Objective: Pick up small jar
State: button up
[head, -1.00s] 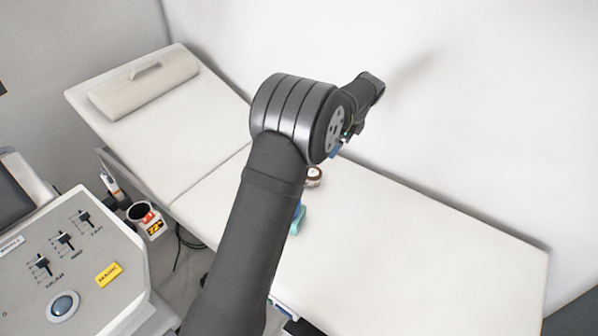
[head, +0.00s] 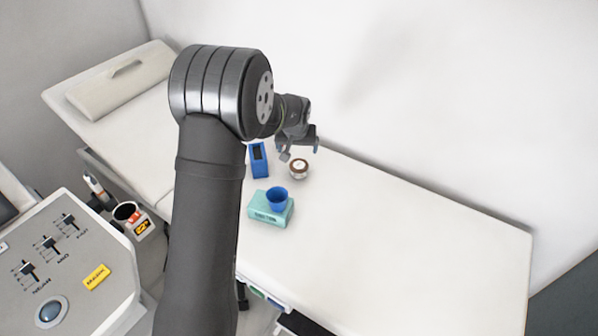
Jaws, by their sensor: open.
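The small jar (head: 299,169) is a low round container with a brown side and a pale lid. It stands on the white examination couch (head: 420,235). My gripper (head: 300,153) points down just above and behind the jar in the head view. Its fingers are apart, with nothing seen between them. I cannot tell the exact height between the fingertips and the jar.
A teal box (head: 266,213) with a blue cup (head: 277,198) on it is in front of the jar. A blue device (head: 259,160) lies to the left. The wall is close behind. The couch is clear on the right. A control console (head: 70,265) stands at left.

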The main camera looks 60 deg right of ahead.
send_near(299, 166)
jog(key=x, duration=0.5)
jog(key=shift+a+f, duration=0.1)
jog(key=shift+f, duration=0.15)
jog(key=shift+x, duration=2.65)
jog(key=shift+r, duration=0.1)
jog(key=shift+c, duration=0.2)
jog(key=c, duration=1.1)
